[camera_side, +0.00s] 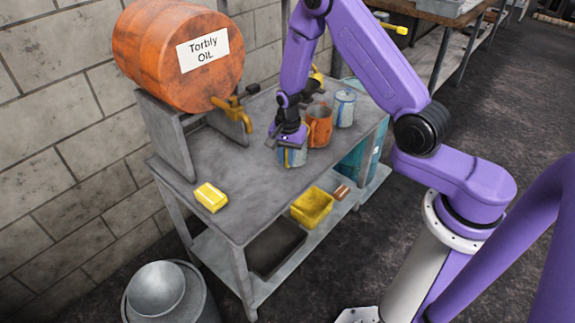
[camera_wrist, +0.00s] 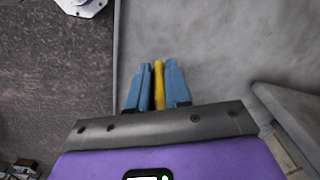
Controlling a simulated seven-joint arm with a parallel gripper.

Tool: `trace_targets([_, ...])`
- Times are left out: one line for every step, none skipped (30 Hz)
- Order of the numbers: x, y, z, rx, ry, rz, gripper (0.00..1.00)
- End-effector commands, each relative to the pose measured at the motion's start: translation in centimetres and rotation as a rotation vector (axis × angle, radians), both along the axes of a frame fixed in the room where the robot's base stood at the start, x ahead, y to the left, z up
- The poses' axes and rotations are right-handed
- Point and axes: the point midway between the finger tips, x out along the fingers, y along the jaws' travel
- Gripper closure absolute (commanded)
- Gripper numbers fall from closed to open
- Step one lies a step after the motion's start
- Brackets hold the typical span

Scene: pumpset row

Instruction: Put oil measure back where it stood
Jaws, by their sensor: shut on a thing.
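My gripper (camera_side: 287,141) is at the front end of a row of cans on the grey bench. In the wrist view its blue fingers (camera_wrist: 158,80) are shut on a narrow yellow piece (camera_wrist: 158,84), which looks like a handle. Directly below the gripper in the side view is a blue and pale can (camera_side: 293,158), which I take to be the oil measure; its top is hidden by the gripper. It looks upright. I cannot tell whether its base touches the bench.
An orange can (camera_side: 319,125) stands close behind it, then a blue-white can (camera_side: 345,108). An orange Torbly Oil drum (camera_side: 170,60) with a brass tap (camera_side: 232,108) is at the back left. A yellow block (camera_side: 211,197) lies on the bench's (camera_side: 240,190) near left, with clear surface between.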

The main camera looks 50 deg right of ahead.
Motion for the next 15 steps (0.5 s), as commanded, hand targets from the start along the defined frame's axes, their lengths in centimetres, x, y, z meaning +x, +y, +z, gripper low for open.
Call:
trace_targets([0.0, 0.0, -0.5, 0.001, 0.001, 0.000, 1.00])
trace_targets([-0.1, 0.0, -0.8, 0.000, 0.002, 0.000, 1.00])
trace_targets([-0.1, 0.0, -1.3, 0.000, 0.002, 0.000, 1.00])
trace_targets([-0.1, 0.0, -1.7, 0.000, 0.003, 0.000, 1.00])
trace_targets([0.0, 0.0, -2.1, 0.000, 0.002, 0.001, 1.00])
trace_targets([0.0, 0.0, -2.5, 0.000, 0.002, 0.001, 1.00])
trace_targets([-0.1, 0.0, -2.8, 0.000, 0.002, 0.002, 1.00])
trace_targets([0.0, 0.0, -3.0, 0.000, 0.002, 0.002, 1.00])
trace_targets([0.0, 0.0, -3.3, 0.000, 0.001, 0.002, 1.00])
trace_targets([0.0, 0.0, -3.4, 0.000, 0.000, 0.002, 1.00])
trace_targets([0.0, 0.0, -3.5, -0.001, 0.000, 0.002, 1.00])
trace_targets([0.0, 0.0, -3.5, -0.001, -0.001, 0.002, 1.00])
trace_targets([0.0, 0.0, -3.5, -0.001, -0.001, 0.002, 1.00])
trace_targets([0.0, 0.0, -3.4, 0.000, -0.002, 0.002, 1.00])
trace_targets([0.0, 0.0, -3.4, -0.001, -0.001, 0.002, 1.00])
